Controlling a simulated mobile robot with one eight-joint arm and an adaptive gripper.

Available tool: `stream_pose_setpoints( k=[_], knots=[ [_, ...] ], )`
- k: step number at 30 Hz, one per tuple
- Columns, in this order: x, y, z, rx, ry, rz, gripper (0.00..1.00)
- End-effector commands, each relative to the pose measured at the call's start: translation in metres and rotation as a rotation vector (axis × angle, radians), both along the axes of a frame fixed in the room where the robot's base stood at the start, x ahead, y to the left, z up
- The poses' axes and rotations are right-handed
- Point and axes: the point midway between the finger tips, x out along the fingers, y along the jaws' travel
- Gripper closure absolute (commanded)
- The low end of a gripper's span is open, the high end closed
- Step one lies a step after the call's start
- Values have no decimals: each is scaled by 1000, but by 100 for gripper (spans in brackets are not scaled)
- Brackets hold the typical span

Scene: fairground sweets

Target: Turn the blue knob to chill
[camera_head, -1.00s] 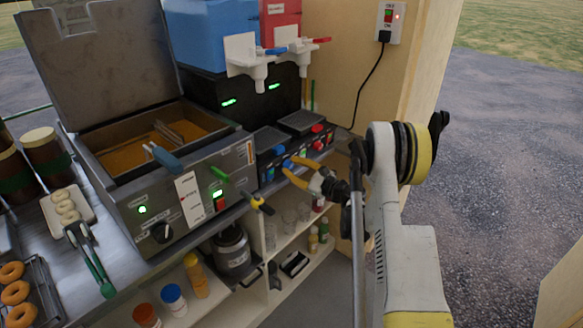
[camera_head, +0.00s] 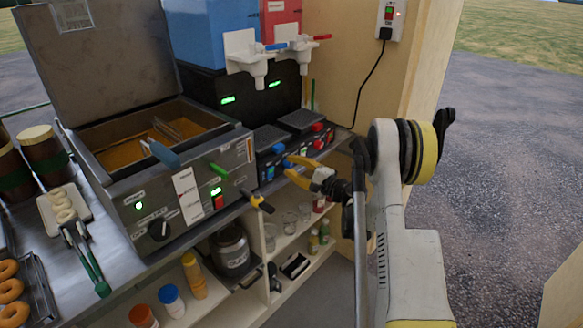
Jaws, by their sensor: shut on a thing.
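The drinks machine has a blue tank (camera_head: 210,35) and a red tank (camera_head: 281,20). Its low dark front panel carries blue controls on the left and red controls on the right. My gripper (camera_head: 288,163), with yellow fingers, reaches in from the right to the blue side of that panel. Its fingertips are shut on the blue knob (camera_head: 287,162), which is small and mostly hidden between them. I cannot read the knob's pointer or its markings. Another blue control (camera_head: 278,149) sits just above the fingers.
Shelves below hold cups, jars and bottles. A power cord (camera_head: 370,85) hangs on the wall behind.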

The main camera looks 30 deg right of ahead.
Motion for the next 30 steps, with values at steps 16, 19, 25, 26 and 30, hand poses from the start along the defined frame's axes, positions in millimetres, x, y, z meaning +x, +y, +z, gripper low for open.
stream_pose_setpoints(
  k=[16, 19, 25, 26, 30],
  knots=[
    [1, 0, 0, -202, -75, -1, 100],
    [1, 0, 0, -210, -78, -1, 100],
    [1, 0, 0, -211, -78, -1, 100],
    [1, 0, 0, -211, -78, -1, 100],
    [1, 0, 0, -211, -78, -1, 67]
  ],
)
